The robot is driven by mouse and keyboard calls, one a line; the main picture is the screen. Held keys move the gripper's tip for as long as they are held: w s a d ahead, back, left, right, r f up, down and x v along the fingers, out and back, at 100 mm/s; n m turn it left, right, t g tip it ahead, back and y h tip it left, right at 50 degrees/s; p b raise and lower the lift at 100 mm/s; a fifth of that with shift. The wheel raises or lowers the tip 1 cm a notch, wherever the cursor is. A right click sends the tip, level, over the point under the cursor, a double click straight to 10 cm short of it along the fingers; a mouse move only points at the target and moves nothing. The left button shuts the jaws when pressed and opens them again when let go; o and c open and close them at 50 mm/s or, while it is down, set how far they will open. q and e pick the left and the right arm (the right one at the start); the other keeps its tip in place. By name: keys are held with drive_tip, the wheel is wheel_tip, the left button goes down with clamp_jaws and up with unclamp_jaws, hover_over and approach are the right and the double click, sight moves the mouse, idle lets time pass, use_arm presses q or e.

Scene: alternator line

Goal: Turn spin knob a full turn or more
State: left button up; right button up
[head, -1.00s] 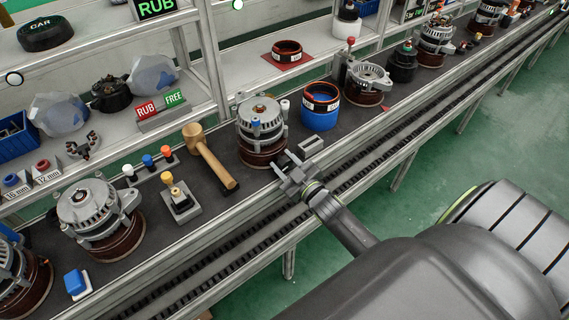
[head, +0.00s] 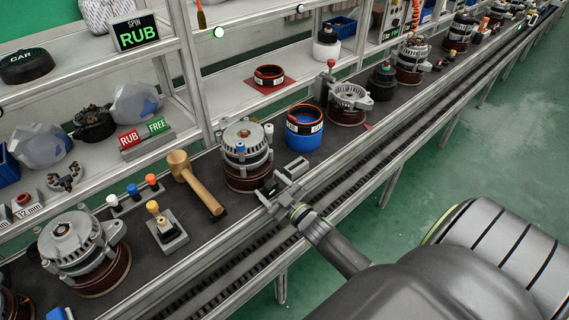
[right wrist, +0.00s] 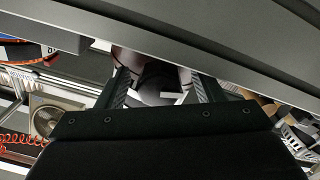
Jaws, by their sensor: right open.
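The alternator (head: 246,160) stands on the dark bench in the middle of the head view, with a silver finned housing above a brown base. A small blue knob (head: 240,147) shows on its near side and a white post (head: 268,131) at its right; I cannot tell which part is the spin knob. My right gripper (head: 268,193) is just right of the alternator's base, low over the bench's front edge. In the right wrist view, its two fingers (right wrist: 162,88) are apart, with a dark-and-brown round shape beyond them. Contact cannot be told. My left gripper is not in view.
A sign reading SPIN RUB (head: 136,32) is on the upper shelf. A wooden mallet (head: 195,183) lies left of the alternator. A blue container (head: 304,130) stands to its right. RUB and FREE plates (head: 143,134) sit on the shelf behind. A conveyor rail runs along the front.

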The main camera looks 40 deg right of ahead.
drive_tip(key=s+b, duration=0.2)
drive_tip(key=s, duration=1.5)
drive_tip(key=shift+d+f+b, duration=0.2)
drive_tip(key=shift+d+b, duration=0.15)
drive_tip(key=shift+d, duration=0.1)
drive_tip(key=s+d+f+m+g+h, duration=0.1)
drive_tip(key=s+f+g, duration=0.2)
drive_tip(key=f, duration=0.6)
drive_tip(key=s+d+f+m+g+h, duration=0.1)
drive_tip(key=s+f+m+g, duration=0.15)
drive_tip(key=f, duration=0.65)
drive_tip(key=s+d+f+m+g+h, duration=0.1)
drive_tip(key=s+f+g, duration=0.2)
drive_tip(key=f, duration=0.7)
drive_tip(key=s+a+f+g, duration=0.3)
drive_tip(key=s+f, duration=0.4)
drive_tip(key=s, duration=0.3)
drive_tip(key=s+a+f+m+g+y, duration=0.1)
drive_tip(key=s+a+f+g, duration=0.2)
drive_tip(key=s+f+g, duration=0.2)
drive_tip(key=s+f, duration=0.3)
drive_tip(key=s, duration=0.1)
drive_tip(key=shift+s, duration=0.4)
